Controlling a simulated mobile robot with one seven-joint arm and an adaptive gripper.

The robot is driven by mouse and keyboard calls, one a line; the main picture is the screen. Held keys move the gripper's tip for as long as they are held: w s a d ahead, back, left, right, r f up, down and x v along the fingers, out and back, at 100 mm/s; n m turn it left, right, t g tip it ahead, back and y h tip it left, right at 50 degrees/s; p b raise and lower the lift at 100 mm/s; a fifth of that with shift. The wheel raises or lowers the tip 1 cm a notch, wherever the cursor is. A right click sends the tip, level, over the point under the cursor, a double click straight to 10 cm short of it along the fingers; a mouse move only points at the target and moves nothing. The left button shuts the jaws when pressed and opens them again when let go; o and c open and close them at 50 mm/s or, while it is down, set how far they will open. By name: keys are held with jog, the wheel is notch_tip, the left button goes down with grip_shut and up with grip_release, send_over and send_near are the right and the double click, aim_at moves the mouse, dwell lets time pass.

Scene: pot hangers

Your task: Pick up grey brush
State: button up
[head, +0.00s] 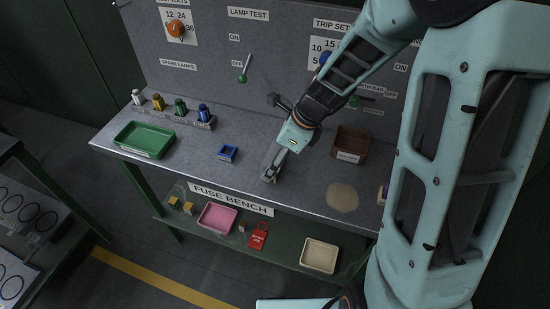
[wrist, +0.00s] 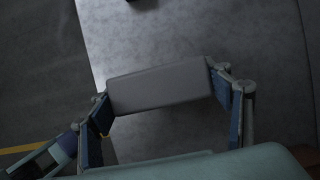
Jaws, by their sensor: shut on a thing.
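The grey brush (wrist: 160,88) shows in the wrist view as a plain grey block lying across between my two fingers. My gripper (wrist: 165,105) is shut on it, one finger pad at each end. In the head view my gripper (head: 272,172) is low over the middle of the bench top, near its front part. The brush is small and mostly hidden there by the fingers. I cannot tell whether it touches the bench or is lifted.
On the bench (head: 185,168) are a green tray (head: 144,140), a small blue frame (head: 228,153), a brown box (head: 350,145) and a rack of several lamps (head: 180,115). A tan round patch (head: 342,197) lies right of my gripper. The lower shelf holds a pink tray (head: 217,218) and a cream tray (head: 319,256).

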jog(key=shift+r+p, duration=0.7)
jog(key=shift+r, duration=0.2)
jog(key=s+d+r+p, duration=0.2)
jog(key=s+r+p, duration=0.2)
jog(key=s+r, duration=0.1)
jog(key=s+d+r+p, duration=0.3)
jog(key=s+r+p, duration=0.1)
jog(key=s, duration=0.3)
jog(key=shift+s+d+r, duration=0.35)
jog(key=shift+s+r, duration=0.05)
jog(key=shift+r, duration=0.5)
jog(key=o, duration=0.7)
jog(key=c, duration=0.5)
jog(key=shift+w, duration=0.1)
